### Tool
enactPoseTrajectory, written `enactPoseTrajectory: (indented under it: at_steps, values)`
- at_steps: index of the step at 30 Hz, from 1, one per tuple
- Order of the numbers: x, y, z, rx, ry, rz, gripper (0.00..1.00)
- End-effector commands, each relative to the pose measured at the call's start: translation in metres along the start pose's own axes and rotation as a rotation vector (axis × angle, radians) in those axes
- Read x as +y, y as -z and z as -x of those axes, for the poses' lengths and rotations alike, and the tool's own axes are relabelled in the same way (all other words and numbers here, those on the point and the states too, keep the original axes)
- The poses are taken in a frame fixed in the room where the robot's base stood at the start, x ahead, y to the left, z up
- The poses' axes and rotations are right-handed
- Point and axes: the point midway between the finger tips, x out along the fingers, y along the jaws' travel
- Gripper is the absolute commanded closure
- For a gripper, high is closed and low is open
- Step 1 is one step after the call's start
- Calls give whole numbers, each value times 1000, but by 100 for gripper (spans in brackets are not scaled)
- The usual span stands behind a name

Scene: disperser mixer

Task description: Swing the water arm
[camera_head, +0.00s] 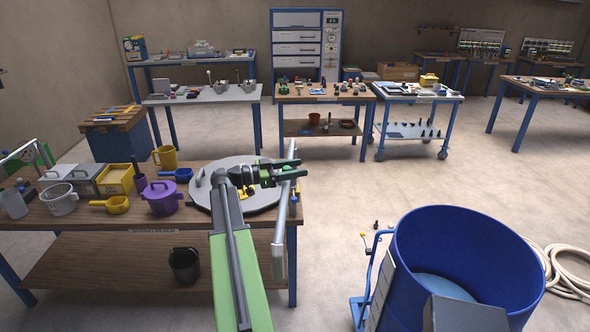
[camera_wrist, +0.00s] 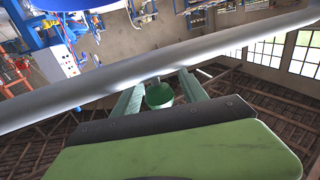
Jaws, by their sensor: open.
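A long grey pipe (camera_head: 285,210), which looks like the water arm, slants down at the right end of the wooden bench, past my gripper. It also crosses the wrist view diagonally as a thick grey bar (camera_wrist: 80,92), right at my fingertips. My gripper (camera_head: 285,170) is open at the bench's right end, with its jaws pointing right at the pipe's upper part. In the wrist view its two green fingers (camera_wrist: 159,88) stand apart behind the pipe. I cannot tell whether the pipe lies between them. The pipe's mounting is not clear.
A round grey lid (camera_head: 205,195) lies under my arm on the bench (camera_head: 60,215). A purple pot (camera_head: 162,197), yellow scoop (camera_head: 116,205) and other vessels stand to the left. A large blue tub (camera_head: 420,260) stands at the right, near a coiled hose (camera_head: 568,275).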

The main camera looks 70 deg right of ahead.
Motion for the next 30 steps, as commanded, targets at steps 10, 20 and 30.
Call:
enactPoseTrajectory:
  at_steps: [10, 20, 30]
  values:
    - [0, 0, 1, 0, 0, 0, 89]
    - [0, 0, 1, 0, 0, 0, 100]
    - [0, 0, 2, 0, 0, 0, 100]
